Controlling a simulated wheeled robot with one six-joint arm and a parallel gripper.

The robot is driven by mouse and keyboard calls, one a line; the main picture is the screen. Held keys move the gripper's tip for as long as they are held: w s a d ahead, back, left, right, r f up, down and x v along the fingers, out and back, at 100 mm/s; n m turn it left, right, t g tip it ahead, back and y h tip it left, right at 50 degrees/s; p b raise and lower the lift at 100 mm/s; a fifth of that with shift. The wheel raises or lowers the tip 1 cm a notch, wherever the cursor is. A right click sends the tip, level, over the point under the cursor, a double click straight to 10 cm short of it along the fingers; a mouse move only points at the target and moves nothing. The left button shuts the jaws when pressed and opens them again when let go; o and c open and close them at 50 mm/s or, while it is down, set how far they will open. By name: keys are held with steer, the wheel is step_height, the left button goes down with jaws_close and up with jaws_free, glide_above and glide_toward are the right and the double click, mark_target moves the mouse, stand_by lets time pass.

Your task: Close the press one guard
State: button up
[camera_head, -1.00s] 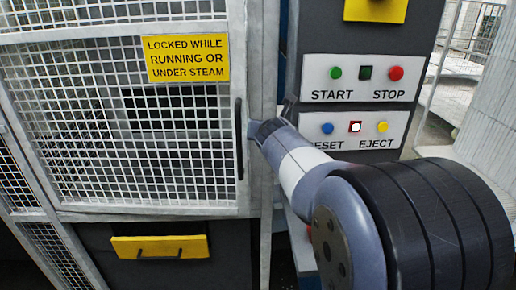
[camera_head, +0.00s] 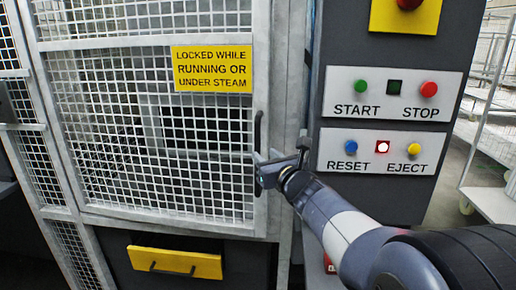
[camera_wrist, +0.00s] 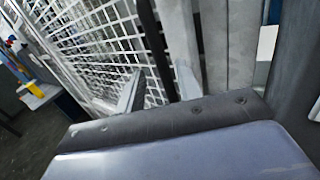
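The press guard (camera_head: 160,215) is a white mesh door in a grey frame with a yellow warning sign (camera_head: 212,69). It looks roughly in line with the post on its right; I cannot tell whether it is fully closed. Its black upright handle (camera_head: 258,130) is on the right edge. My gripper (camera_head: 281,152) is by the handle's lower end, its two fingers apart. In the wrist view, my gripper (camera_wrist: 158,82) is open, and the dark handle bar (camera_wrist: 153,40) appears between its fingers. I cannot tell whether either finger touches it.
A dark control panel on the right has START, STOP, RESET and EJECT buttons (camera_head: 388,150), with a lit red lamp (camera_head: 382,147). A red knob on yellow (camera_head: 408,4) sits above. A yellow drawer front (camera_head: 174,262) is below the guard. A wire trolley (camera_head: 490,150) stands far right.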

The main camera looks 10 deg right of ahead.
mark_target(258, 149)
steer(key=shift+p+x, duration=0.5)
steer(key=shift+x, duration=2.5)
jaws_close()
